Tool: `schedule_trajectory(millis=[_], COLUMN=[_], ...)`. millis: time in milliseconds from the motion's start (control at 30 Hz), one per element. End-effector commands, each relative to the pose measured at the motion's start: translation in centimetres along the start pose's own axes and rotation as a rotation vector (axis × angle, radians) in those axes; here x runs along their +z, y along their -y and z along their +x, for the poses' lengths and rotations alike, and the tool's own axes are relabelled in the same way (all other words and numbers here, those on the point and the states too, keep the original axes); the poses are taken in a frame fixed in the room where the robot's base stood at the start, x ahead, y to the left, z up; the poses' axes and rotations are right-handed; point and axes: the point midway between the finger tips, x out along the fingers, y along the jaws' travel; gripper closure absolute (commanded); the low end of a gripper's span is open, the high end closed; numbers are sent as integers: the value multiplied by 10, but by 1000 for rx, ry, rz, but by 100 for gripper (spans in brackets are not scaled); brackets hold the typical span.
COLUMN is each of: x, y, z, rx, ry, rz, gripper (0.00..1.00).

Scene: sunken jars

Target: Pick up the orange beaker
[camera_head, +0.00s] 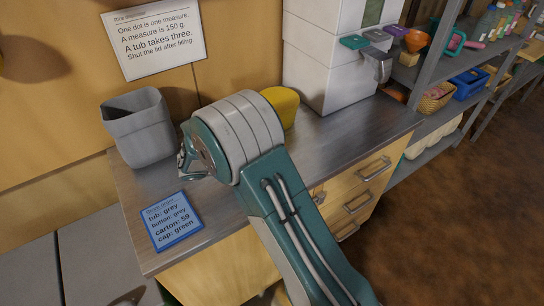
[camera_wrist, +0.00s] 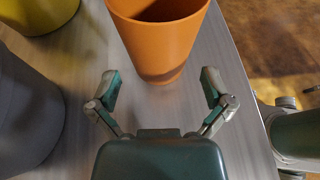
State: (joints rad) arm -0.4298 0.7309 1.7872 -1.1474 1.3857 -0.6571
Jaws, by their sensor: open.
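The orange beaker (camera_wrist: 160,45) stands upright on the metal counter in the wrist view, open at the top, its upper rim cut off by the frame edge. My gripper (camera_wrist: 160,88) is open, with one finger to the left and one to the right of the beaker's lower part as seen from the wrist. I cannot tell whether either finger touches it. In the head view my gripper (camera_head: 185,160) is partly hidden by my own arm, and the orange beaker is hidden behind the arm.
A grey tub (camera_head: 138,128) stands at the counter's left, and a yellow container (camera_head: 284,104) is behind my arm. A blue card (camera_head: 172,222) lies at the front left. A white dispenser (camera_head: 325,60) stands at the back right. Shelves (camera_head: 440,70) are further right.

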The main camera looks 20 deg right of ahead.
Motion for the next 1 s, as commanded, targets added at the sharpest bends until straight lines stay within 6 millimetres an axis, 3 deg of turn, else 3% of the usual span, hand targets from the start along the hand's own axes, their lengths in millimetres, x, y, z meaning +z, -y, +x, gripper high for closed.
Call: schedule_trajectory(millis=[300,567,600,700,1000], x=[-4,-3,-3,-3,-4], y=[-2,-2,-2,-2,-2], z=[40,47,47,48,46], rx=[-3,1,1,1,0], ry=[3,3,3,2,3], rz=[-1,-1,-1,-1,-1], gripper=[0,0,9,53,57])
